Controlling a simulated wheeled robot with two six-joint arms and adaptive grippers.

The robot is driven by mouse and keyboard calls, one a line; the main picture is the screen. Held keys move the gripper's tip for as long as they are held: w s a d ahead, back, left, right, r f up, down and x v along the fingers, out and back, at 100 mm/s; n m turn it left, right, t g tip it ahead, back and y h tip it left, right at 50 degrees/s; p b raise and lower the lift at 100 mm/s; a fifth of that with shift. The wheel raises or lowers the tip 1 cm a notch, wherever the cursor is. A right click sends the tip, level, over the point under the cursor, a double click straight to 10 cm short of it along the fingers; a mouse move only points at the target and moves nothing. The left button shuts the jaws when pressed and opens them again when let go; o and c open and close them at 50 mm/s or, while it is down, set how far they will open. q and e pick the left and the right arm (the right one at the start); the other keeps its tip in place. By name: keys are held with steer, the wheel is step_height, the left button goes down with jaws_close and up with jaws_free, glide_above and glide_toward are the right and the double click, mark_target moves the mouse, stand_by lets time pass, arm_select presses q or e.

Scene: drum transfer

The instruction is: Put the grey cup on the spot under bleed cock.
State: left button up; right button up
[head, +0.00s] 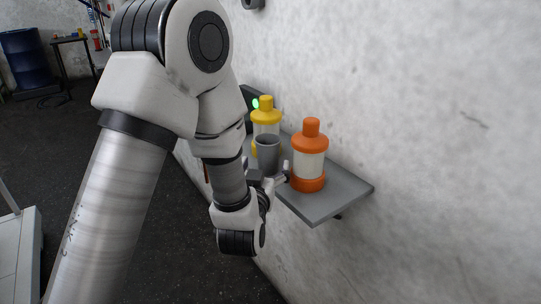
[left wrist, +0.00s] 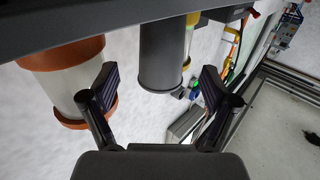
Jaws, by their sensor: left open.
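The grey cup (head: 268,153) stands upright on a grey wall shelf (head: 340,190), between a yellow-topped bottle and an orange-topped bottle. My left gripper (head: 267,174) is at the shelf's front edge, just in front of the cup. In the left wrist view, the picture is upside down. The cup (left wrist: 163,55) lies ahead between the spread fingers of my left gripper (left wrist: 158,88), which is open and holds nothing. I cannot tell if either finger touches the cup. My right gripper is not in view. I cannot make out the bleed cock or the spot under it.
The orange-topped bottle (head: 310,158) stands close right of the cup, and the yellow-topped bottle (head: 266,115) close behind it. The wall (head: 430,100) is right behind the shelf. A blue drum (head: 25,55) and a small table (head: 68,40) stand far left. The floor between is mostly clear.

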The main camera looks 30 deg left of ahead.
mark_target(266, 158)
arm_select(q)
steer(key=shift+w+a+r, duration=0.15)
steer(key=shift+w+r, duration=0.2)
steer(key=shift+r, duration=0.3)
steer(key=x, duration=0.2)
steer(key=f+p+x, duration=0.1)
steer(key=x, duration=0.2)
steer(key=shift+w+a+f, duration=0.15)
steer(key=shift+w+a, duration=0.05)
steer(key=shift+s+d, duration=0.15)
steer(key=shift+s, duration=0.1)
steer(key=c, duration=1)
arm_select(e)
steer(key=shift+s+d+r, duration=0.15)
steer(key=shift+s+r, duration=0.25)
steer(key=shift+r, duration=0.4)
arm_select(q)
steer(key=shift+c, duration=0.2)
